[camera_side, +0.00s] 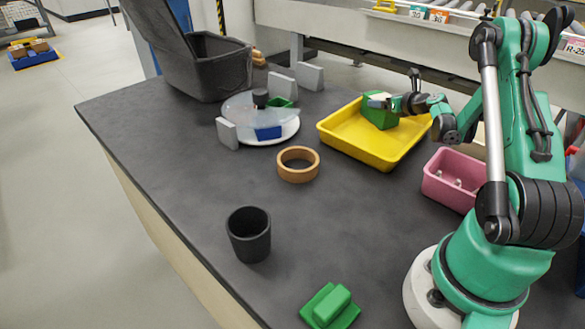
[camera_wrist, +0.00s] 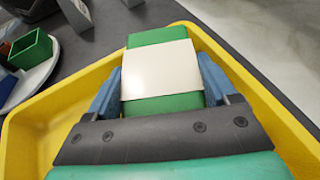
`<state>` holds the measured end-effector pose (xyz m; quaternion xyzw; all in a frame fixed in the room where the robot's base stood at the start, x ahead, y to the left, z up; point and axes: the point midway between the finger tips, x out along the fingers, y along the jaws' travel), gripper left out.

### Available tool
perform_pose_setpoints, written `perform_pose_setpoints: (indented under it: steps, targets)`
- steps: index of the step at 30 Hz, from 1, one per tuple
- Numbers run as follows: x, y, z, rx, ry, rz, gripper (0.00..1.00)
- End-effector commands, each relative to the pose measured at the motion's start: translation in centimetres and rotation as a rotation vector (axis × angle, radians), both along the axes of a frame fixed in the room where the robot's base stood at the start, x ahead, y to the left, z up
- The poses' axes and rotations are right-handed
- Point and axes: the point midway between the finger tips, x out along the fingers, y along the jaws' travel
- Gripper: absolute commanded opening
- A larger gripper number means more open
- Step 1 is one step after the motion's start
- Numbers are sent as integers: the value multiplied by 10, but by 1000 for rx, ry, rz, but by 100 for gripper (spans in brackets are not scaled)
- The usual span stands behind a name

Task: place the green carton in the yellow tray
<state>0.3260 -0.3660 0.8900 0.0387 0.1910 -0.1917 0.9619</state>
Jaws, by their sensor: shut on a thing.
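The green carton (camera_side: 379,113) has a white band around it and is in or just over the yellow tray (camera_side: 365,147), toward its back part. In the wrist view the carton (camera_wrist: 160,103) lies between the two blue-grey fingers of my gripper (camera_wrist: 160,88), which are shut on its sides. The tray's yellow walls (camera_wrist: 28,140) show on both sides of it there. My gripper (camera_side: 385,104) comes from the right in the side view. Whether the carton's underside touches the tray floor cannot be told.
A pink bin (camera_side: 452,180) stands right of the tray. Left of the tray are a brown ring (camera_side: 298,164) and a round white plate (camera_side: 270,138) with a clear lid. A black cup (camera_side: 249,235) and a green block (camera_side: 330,305) stand nearer. The dark table between them is clear.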

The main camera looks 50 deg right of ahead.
Motion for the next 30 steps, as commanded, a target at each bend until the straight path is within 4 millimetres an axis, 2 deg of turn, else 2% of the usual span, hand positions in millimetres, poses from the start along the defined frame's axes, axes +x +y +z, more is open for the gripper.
perform_pose_setpoints:
  steps: [9,10,12,21,30]
  targets:
    - [0,0,-2,0,0,0,18]
    - [0,0,-3,0,0,0,81]
    - [0,0,-2,0,0,0,100]
    - [0,0,1,0,0,0,100]
    - [-43,17,19,1,0,-4,100]
